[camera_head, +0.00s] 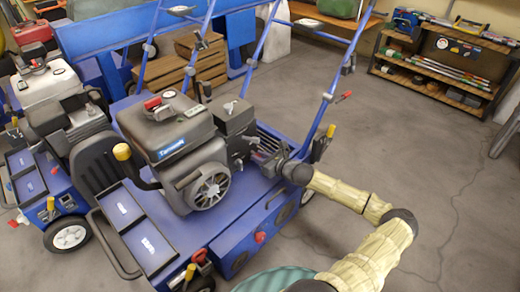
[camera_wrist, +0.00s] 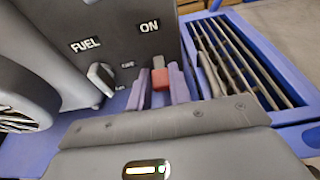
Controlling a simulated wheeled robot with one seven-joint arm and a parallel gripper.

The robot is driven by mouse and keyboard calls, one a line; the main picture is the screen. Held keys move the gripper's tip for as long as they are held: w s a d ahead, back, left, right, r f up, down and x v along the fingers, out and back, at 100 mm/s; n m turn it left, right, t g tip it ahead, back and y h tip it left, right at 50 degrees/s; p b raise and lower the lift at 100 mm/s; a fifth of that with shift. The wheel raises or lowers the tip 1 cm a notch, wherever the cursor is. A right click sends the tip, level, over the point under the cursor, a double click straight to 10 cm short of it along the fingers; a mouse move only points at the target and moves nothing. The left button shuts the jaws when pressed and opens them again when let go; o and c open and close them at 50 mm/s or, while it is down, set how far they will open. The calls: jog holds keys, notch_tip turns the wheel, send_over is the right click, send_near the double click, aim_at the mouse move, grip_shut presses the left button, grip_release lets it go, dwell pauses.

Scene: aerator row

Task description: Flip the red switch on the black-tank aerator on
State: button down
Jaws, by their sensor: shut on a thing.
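The black-tank aerator (camera_head: 165,130) stands in the middle of the head view, with a blue deck and a dark engine. In the wrist view its dark panel (camera_wrist: 120,40) bears the words FUEL and ON, with a grey fuel knob (camera_wrist: 102,76) at left. The red switch (camera_wrist: 161,79) sits at the panel's lower right, below ON. My gripper (camera_wrist: 160,84) has its purple-grey fingers on either side of the switch, shut on it. In the head view my gripper (camera_head: 266,158) reaches the engine's right side from the right, hiding the switch there.
A similar aerator with a white tank (camera_head: 45,84) stands close at left. Blue handle bars (camera_head: 325,95) rise behind and right of the engine. A slatted vent (camera_wrist: 240,60) lies right of my fingers. A tool shelf (camera_head: 440,65) stands far right; the floor between is clear.

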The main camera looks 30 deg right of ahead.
jog(key=shift+w+a+r+g+h+p, duration=0.1)
jog(key=shift+r+g+h+p, duration=0.6)
jog(key=shift+p, duration=2.45)
jog(key=shift+r+g+p, duration=0.4)
jog(key=shift+g+p, duration=0.7)
jog(key=shift+p, duration=2)
jog(key=shift+g+p, duration=0.4)
jog(key=shift+p, duration=1.15)
jog(key=shift+w+f+g+h+p, duration=0.1)
jog(key=shift+g+h+p, duration=0.2)
jog(key=shift+g+p, duration=0.1)
jog(key=c, duration=1.3)
grip_release()
